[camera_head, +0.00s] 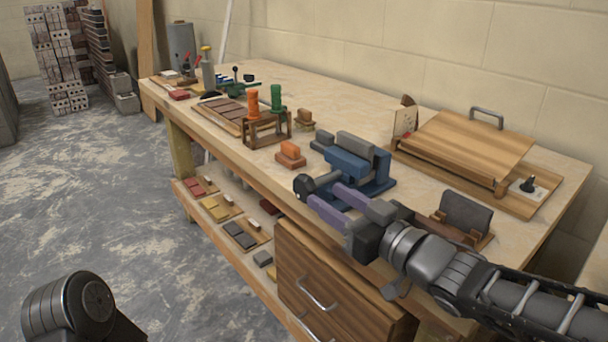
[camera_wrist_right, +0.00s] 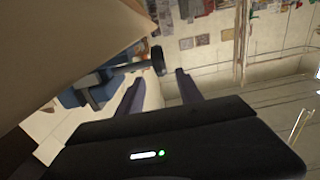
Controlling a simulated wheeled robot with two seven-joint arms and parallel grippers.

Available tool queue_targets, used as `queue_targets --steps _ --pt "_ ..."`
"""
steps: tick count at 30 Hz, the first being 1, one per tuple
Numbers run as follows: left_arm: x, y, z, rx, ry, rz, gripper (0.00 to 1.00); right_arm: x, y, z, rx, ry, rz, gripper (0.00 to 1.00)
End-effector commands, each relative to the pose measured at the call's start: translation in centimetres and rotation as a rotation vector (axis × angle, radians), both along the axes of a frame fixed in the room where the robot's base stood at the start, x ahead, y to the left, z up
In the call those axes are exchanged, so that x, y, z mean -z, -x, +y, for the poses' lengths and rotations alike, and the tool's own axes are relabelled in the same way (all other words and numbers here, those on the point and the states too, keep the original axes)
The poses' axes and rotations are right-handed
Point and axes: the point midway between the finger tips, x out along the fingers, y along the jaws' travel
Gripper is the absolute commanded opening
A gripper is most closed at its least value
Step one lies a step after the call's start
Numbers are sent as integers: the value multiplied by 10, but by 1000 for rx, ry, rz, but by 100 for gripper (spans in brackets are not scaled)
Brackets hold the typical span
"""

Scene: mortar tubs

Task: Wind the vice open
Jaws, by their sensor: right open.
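The blue vice (camera_head: 350,165) stands on the workbench near its front edge, with a grey block-like part on top. Its dark screw handle with a round black end (camera_head: 303,184) points out toward the front left. My right gripper (camera_head: 323,194), with two purple fingers, is open beside the handle, on the near side of the vice. In the right wrist view, the vice (camera_wrist_right: 72,97) is at left, and the handle's dark end (camera_wrist_right: 158,60) appears between and just beyond the fingertips (camera_wrist_right: 159,75). I cannot tell whether they touch. My left gripper is not in view.
The workbench (camera_head: 400,120) carries an orange-topped block (camera_head: 290,154) left of the vice, a rack with orange and green handles (camera_head: 265,126), a wooden board with a metal handle (camera_head: 465,148), and a dark grey block on a wooden holder (camera_head: 464,215) near my right arm. Drawers (camera_head: 335,285) sit below.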

Motion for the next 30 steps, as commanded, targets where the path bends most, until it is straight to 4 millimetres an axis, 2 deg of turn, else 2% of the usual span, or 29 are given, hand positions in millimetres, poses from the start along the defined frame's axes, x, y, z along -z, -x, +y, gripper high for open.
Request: queue_targets --steps 14,30 --pt "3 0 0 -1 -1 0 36 2 -6 4 0 0 3 43" --pt "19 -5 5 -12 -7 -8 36 2 -61 44 0 0 2 43"
